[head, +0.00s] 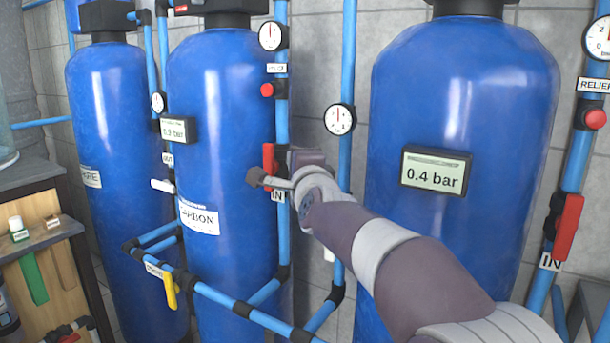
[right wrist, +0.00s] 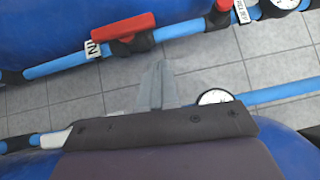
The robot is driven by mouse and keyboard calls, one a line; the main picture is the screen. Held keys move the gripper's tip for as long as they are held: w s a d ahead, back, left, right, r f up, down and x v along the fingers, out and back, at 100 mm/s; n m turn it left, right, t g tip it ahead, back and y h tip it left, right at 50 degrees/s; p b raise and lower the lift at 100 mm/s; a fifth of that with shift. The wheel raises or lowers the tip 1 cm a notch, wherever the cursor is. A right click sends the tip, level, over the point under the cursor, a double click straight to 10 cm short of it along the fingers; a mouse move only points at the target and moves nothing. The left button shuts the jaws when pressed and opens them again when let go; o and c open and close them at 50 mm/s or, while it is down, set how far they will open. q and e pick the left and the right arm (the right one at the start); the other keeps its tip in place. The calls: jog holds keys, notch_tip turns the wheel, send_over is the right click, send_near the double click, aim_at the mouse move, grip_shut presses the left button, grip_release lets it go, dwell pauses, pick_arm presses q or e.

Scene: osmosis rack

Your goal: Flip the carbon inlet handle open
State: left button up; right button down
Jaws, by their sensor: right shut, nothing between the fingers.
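The carbon tank (head: 222,120) is the blue cylinder labelled CARBON in the head view. Its inlet handle (head: 268,158) is red and lies along the blue pipe, just above an IN label (head: 278,196). In the right wrist view a red handle (right wrist: 123,27) lies along a pipe beside an IN label (right wrist: 93,48). My right gripper (head: 256,180) is shut and empty, just below the carbon inlet handle in the head view; I cannot tell if they touch. In the right wrist view the closed fingers (right wrist: 158,70) appear apart from the handle. My left gripper is not in view.
A second blue tank (head: 465,120) with a 0.4 bar display stands right of my arm, with another red IN handle (head: 568,225). A gauge (head: 340,119) on a pipe stands close to my right wrist. A yellow handle (head: 170,290) hangs on the lower pipe.

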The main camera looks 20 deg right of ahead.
jog(key=s, duration=0.4)
jog(key=shift+s+r, duration=0.1)
jog(key=shift+s, duration=0.15)
